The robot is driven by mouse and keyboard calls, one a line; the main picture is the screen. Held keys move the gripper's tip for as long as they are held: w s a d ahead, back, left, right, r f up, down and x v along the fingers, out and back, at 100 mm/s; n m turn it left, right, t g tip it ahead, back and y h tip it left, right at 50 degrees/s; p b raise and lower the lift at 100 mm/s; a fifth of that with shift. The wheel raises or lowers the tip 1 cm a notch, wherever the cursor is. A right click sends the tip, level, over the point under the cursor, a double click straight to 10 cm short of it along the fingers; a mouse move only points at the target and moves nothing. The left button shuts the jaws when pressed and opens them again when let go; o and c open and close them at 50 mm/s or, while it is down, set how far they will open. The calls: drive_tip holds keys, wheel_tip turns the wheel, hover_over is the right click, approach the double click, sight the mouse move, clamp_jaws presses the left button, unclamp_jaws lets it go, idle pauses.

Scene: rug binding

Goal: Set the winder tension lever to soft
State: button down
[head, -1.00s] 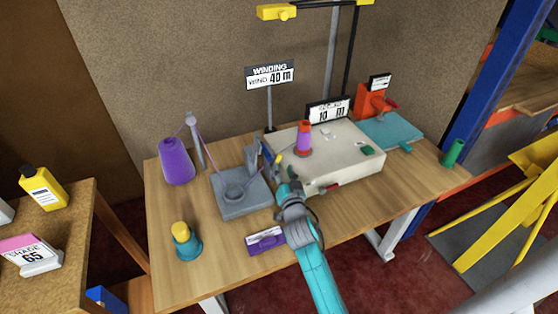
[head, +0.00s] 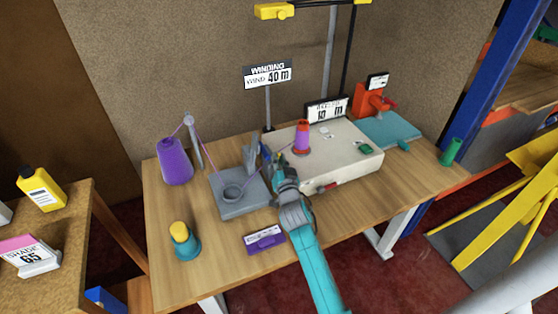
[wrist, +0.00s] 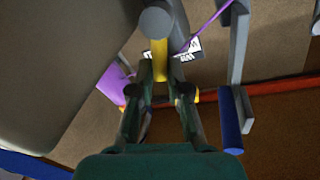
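The winder is a cream box (head: 345,165) with an orange-purple spool (head: 302,138) on top. To its left is a grey tension unit (head: 225,205) with an upright plate (head: 250,158). In the wrist view, a lever with a yellow grip (wrist: 160,62) runs from a grey round end down between my fingertips. My gripper (wrist: 160,78) has one finger close on each side of that grip; whether they touch it is unclear. In the head view, my gripper (head: 280,170) is beside the unit's right side and hides the lever. The lever's setting marks cannot be read.
A purple yarn cone (head: 174,160) stands left, its thread running over a guide post (head: 194,140) toward the spool. A teal-and-yellow object (head: 186,240) and a purple card holder (head: 265,240) stand at the front. A blue-tipped grey bar (wrist: 232,120) is right of my fingers.

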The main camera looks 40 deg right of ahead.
drive_tip(key=shift+a+n, duration=0.15)
drive_tip(key=shift+n, duration=0.15)
drive_tip(key=a+n, duration=0.1)
drive_tip(key=n, duration=0.2)
drive_tip(key=a+n+t, duration=0.1)
drive_tip(key=n, duration=0.2)
drive_tip(key=w+a+n+t, duration=0.1)
drive_tip(key=n, duration=0.1)
drive_tip(key=shift+a+f+n, duration=0.1)
drive_tip(key=shift+a+n, duration=0.05)
drive_tip(key=shift+n, duration=0.25)
drive_tip(key=shift+w+a+f+n+t+y, duration=0.15)
drive_tip(key=shift+a+n, duration=0.1)
drive_tip(key=shift+n, duration=0.45)
drive_tip(key=shift+a+f+n+t+y, duration=0.1)
drive_tip(key=shift+a+n+t+y, duration=0.1)
drive_tip(key=shift+n, duration=0.5)
drive_tip(key=shift+a+f+n, duration=0.1)
drive_tip(key=shift+n, duration=0.4)
drive_tip(key=c, duration=1.1)
unclamp_jaws()
drive_tip(key=shift+c, duration=0.2)
drive_tip(key=shift+m, duration=0.4)
